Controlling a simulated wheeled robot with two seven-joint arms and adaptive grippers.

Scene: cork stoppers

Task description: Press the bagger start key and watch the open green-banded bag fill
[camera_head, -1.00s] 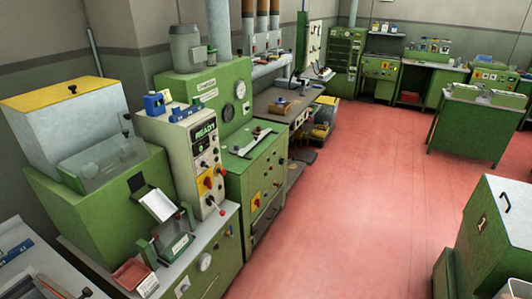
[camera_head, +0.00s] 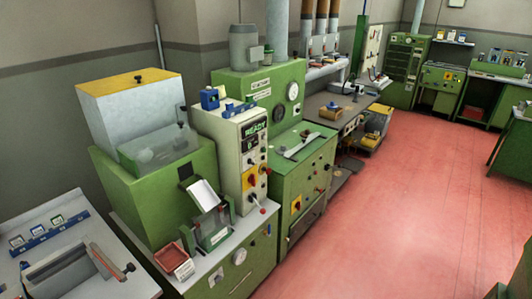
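The bagging machine stands left of centre, a green body (camera_head: 165,195) under a grey hopper (camera_head: 125,112) with a yellow lid. A white sloped chute (camera_head: 203,194) comes out of its front above a small green-framed holder (camera_head: 213,232). I cannot make out whether a green-banded bag hangs there. Beside it is a pale control box (camera_head: 228,150) with a lit display reading READY (camera_head: 254,132) and several knobs and buttons. Which one is the start key is too small to tell. Neither of my grippers is in view.
A red tray (camera_head: 170,256) sits on the machine's front ledge. A grey bench (camera_head: 100,285) with a blue rack (camera_head: 50,233) is at lower left. A green machine (camera_head: 300,175) stands right of the control box. Open red floor (camera_head: 400,215) fills the right side.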

